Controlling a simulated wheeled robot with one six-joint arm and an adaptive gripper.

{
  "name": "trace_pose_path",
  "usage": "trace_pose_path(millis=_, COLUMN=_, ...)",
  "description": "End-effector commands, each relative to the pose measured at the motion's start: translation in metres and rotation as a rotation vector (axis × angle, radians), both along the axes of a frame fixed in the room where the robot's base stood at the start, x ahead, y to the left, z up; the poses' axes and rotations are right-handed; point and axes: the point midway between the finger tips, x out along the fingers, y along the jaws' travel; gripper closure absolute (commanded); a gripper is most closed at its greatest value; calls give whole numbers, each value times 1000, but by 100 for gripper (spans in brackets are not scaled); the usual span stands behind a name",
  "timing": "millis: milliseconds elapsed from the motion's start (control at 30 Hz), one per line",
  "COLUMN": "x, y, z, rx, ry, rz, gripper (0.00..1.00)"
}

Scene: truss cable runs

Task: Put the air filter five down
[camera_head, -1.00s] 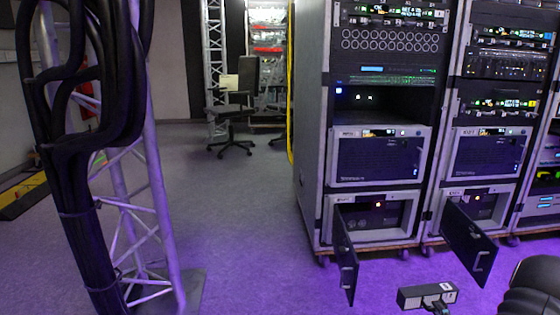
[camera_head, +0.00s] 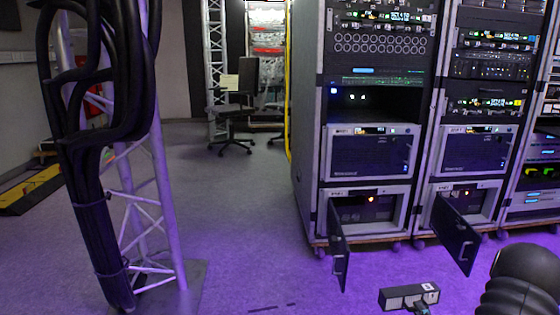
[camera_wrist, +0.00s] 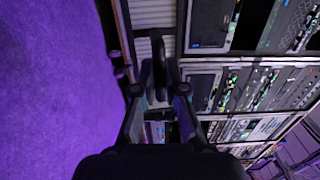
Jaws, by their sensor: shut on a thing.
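The air filter five (camera_head: 402,298) appears as a dark box with a small white label at the bottom of the head view. The label is too small to read. My gripper (camera_head: 421,308) is shut on it from below and holds it in front of the racks. The fingertips are hard to make out in the head view. In the wrist view my gripper (camera_wrist: 158,92) shows its two dark fingers a little apart. What lies between them is too dark to tell from the background.
A truss (camera_head: 155,200) with thick black cables (camera_head: 95,235) stands at left. The purple floor (camera_head: 235,230) between is clear. A chair (camera_head: 236,115) stands behind.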

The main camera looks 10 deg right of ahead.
Motion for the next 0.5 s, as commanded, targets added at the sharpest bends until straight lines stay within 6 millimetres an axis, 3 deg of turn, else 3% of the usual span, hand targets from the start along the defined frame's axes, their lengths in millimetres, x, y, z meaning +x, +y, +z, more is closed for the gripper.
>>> trace_pose_path(millis=267, x=33, y=77, z=16, rx=2, ry=0, rz=103, gripper=100)
trace_pose_path(millis=500, x=64, y=180, z=34, rx=2, ry=0, rz=255, gripper=100)
